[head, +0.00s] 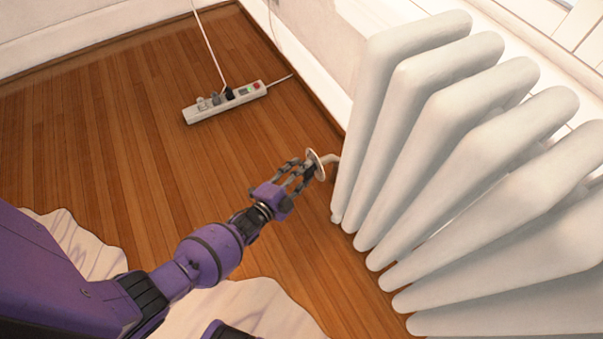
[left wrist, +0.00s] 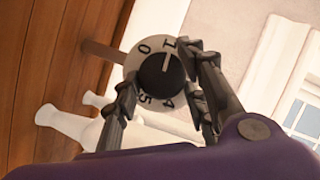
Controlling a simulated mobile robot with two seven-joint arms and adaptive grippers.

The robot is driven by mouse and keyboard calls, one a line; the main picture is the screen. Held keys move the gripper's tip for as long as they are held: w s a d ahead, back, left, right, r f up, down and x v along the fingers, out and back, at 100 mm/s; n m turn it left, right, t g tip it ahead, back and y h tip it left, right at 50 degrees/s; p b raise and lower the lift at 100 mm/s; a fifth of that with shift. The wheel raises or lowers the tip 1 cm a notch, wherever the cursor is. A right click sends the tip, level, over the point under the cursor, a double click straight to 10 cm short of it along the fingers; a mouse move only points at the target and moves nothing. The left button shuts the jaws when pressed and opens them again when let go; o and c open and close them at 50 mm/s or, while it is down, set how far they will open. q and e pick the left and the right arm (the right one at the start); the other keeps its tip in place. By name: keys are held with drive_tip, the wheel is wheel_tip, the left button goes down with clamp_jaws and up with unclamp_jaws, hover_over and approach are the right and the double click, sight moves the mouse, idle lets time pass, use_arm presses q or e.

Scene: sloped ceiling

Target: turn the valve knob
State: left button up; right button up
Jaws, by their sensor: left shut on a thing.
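In the left wrist view the knob (left wrist: 163,75) has a dark round centre with a light pointer line and a pale dial ring. Digits 0, 1, 4 and 5 show on the ring; the rest is hidden by fingers. The pointer line lies close to the 1. My left gripper (head: 299,175) is shut on the knob, and its fingers (left wrist: 165,95) are on either side of it. My right gripper is not in view.
A white power strip (head: 225,101) with plugs and a cord lies on the wooden floor (head: 130,120) behind the gripper. The radiator's columns fill the right side. A pale rug (head: 85,245) lies at the lower left.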

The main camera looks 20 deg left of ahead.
use_arm(q)
drive_tip(key=shift+s+d+f, duration=0.1)
drive_tip(key=shift+d+f, duration=0.05)
drive_tip(key=shift+d, duration=0.1)
drive_tip(key=o, duration=1)
drive_tip(key=shift+o, duration=0.3)
drive_tip(key=shift+a, duration=0.1)
drive_tip(key=v, duration=1.2)
